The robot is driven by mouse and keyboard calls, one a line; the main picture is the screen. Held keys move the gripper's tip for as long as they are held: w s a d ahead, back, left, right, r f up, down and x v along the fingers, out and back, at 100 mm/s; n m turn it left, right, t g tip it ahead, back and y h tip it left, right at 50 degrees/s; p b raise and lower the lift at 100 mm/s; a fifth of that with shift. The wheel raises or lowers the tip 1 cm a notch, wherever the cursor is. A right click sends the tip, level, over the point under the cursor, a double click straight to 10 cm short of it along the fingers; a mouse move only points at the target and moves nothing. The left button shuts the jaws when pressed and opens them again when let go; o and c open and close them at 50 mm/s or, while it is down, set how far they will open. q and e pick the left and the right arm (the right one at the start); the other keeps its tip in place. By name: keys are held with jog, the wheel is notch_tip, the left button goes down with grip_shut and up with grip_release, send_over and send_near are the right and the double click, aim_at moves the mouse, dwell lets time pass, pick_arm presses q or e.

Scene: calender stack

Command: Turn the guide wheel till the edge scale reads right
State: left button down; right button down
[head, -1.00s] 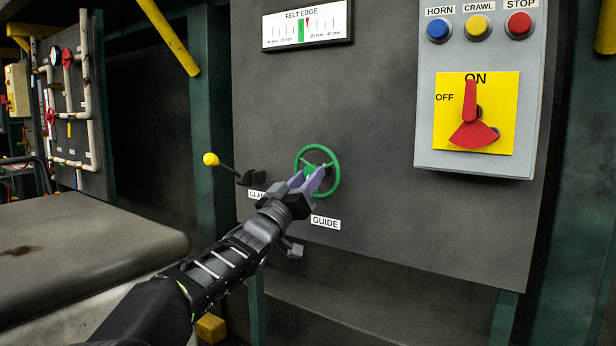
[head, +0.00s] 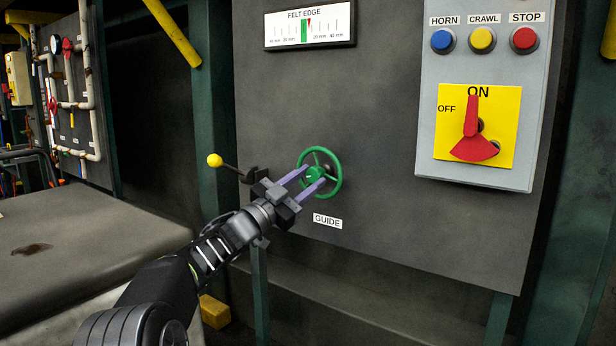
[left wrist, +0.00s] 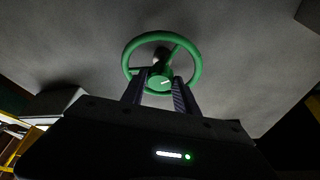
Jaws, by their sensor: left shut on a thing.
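The green guide wheel (head: 339,172) is mounted on the dark panel above the GUIDE label (head: 327,221). My left gripper (head: 314,176) is shut on the wheel's middle, one purple finger on each side of the hub. In the left wrist view the wheel's hub (left wrist: 160,79) lies between the fingertips (left wrist: 159,86); the exact contact is hard to see. The FELT EDGE scale (head: 309,25) is at the top of the panel. Its red pointer (head: 309,22) stands slightly right of the green band (head: 304,32). My right gripper is not in view.
A lever with a yellow knob (head: 214,160) sticks out left of the wheel, close to my gripper. A grey control box (head: 478,178) with HORN, CRAWL and STOP buttons and a red ON/OFF switch (head: 471,120) is at the right.

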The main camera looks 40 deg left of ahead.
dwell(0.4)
pick_arm(q)
jog(key=c, duration=0.9)
grip_release()
jog(key=v, duration=0.7)
jog(key=shift+s+f, duration=0.15)
jog(key=shift+s, duration=0.2)
jog(key=shift+a, duration=0.1)
